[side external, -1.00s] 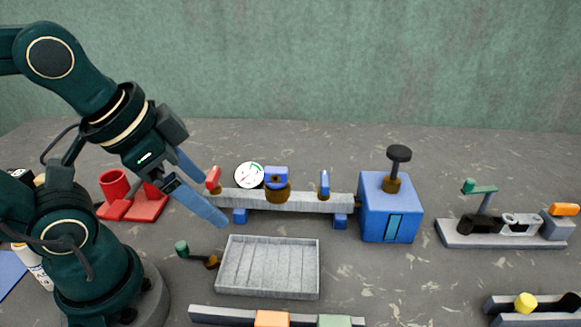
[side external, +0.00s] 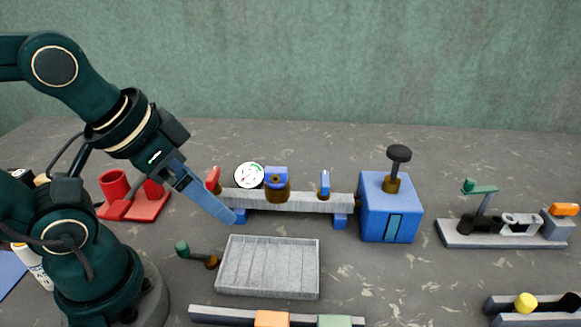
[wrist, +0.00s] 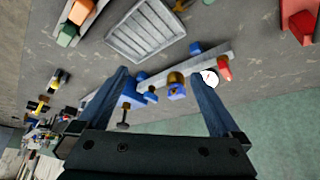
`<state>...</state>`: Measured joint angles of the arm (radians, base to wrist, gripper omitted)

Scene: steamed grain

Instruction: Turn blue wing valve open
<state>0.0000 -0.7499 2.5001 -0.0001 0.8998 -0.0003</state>
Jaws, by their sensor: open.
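A blue wing valve (side external: 325,184) on a small brass base stands upright near the right end of a grey rail (side external: 305,202). It also shows in the wrist view (wrist: 150,94), between my fingers but well beyond them. My gripper (side external: 228,214) is at the rail's left end, pointing down and right, apart from the wing valve. Its blue fingers line up in the side view and spread wide in the wrist view (wrist: 160,78). The gripper is open and empty.
The rail carries a red lever (side external: 213,178), a white gauge (side external: 249,175) and a blue-capped brass fitting (side external: 277,188). A blue box (side external: 378,215) with a dark knob adjoins its right end. A grey tray (side external: 268,281) lies in front.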

